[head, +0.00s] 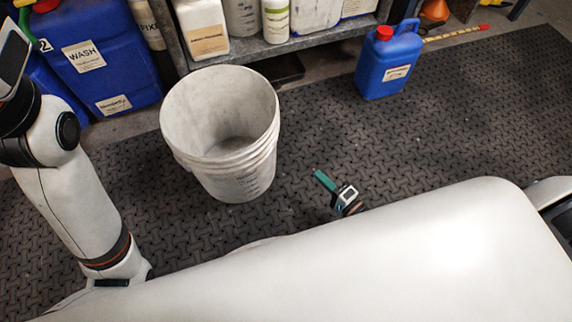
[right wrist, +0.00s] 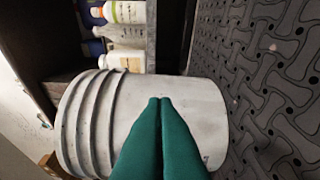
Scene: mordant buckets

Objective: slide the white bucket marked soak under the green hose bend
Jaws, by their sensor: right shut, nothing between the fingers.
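The white bucket (head: 225,183) stands upright and open on the dark mat, and its inside looks empty. Faint marks show on its lower wall, but I cannot read the word soak. My right gripper (head: 319,176) is low over the mat, right of the bucket, with a gap between them. In the right wrist view its green fingers (right wrist: 160,100) are together and empty, pointing at the bucket wall (right wrist: 196,112). A bright green curved piece (head: 27,24) at the upper left may be the hose bend, mostly cut off. My left arm rises at the left; its fingers are not visible.
Blue containers (head: 103,50), one marked WASH, stand behind the bucket at the left. A grey shelf (head: 270,50) with bottles lies behind it. A blue jug (head: 388,62) with a red cap stands at the back right. The mat (head: 470,120) is clear at the right.

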